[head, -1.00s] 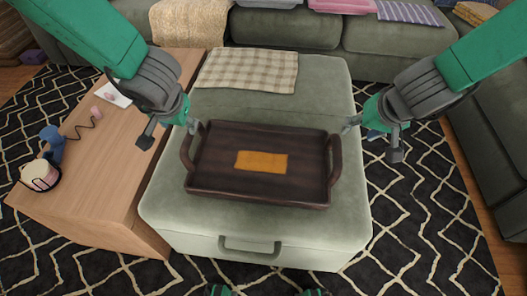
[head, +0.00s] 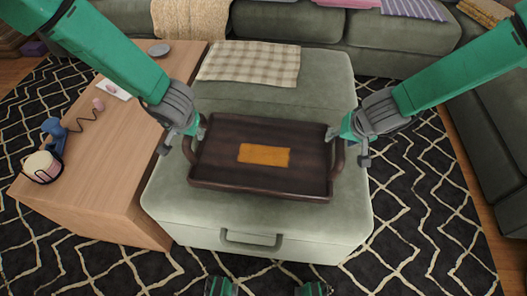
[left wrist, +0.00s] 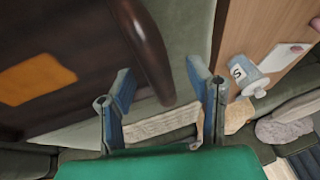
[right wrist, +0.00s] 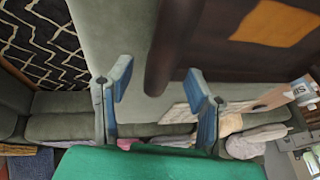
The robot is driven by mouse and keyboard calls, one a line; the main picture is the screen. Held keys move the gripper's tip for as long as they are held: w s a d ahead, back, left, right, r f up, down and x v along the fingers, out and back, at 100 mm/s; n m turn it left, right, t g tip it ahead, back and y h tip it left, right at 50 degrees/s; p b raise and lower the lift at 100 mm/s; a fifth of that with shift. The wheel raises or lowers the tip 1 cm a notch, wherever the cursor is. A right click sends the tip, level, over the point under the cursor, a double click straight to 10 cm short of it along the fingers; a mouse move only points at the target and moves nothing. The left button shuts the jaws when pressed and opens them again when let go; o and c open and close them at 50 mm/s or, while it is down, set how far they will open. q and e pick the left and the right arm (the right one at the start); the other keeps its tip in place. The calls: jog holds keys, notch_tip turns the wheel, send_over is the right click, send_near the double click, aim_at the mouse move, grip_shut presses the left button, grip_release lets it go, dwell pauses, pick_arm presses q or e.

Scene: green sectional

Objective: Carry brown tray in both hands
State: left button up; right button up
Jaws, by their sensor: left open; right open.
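The brown tray (head: 225,140) lies flat on the green ottoman, with a raised handle at its left and right ends and an orange-yellow rectangle in its middle. My left gripper (head: 188,140) is open at the tray's left handle. In the left wrist view the dark handle (left wrist: 148,50) reaches toward the space between the open fingers (left wrist: 160,95). My right gripper (head: 347,145) is open at the tray's right handle. In the right wrist view the tray's dark handle (right wrist: 170,50) lies ahead between the open fingers (right wrist: 158,90). I see no grip on either handle.
The ottoman (head: 250,222) stands on a black patterned rug. A checkered cloth (head: 250,62) lies behind the tray. A wooden table (head: 110,165) at left bears a blue corded object (head: 54,132) and a cup-like item (head: 42,166). A green sofa (head: 290,25) runs along the back.

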pick_arm(q)
jog(key=shift+x, duration=0.95)
pick_arm(e)
jog(key=shift+x, duration=0.95)
pick_arm(q)
jog(key=shift+d, duration=0.15)
pick_arm(e)
jog(key=shift+d, duration=0.1)
pick_arm(q)
grip_shut()
pick_arm(e)
grip_shut()
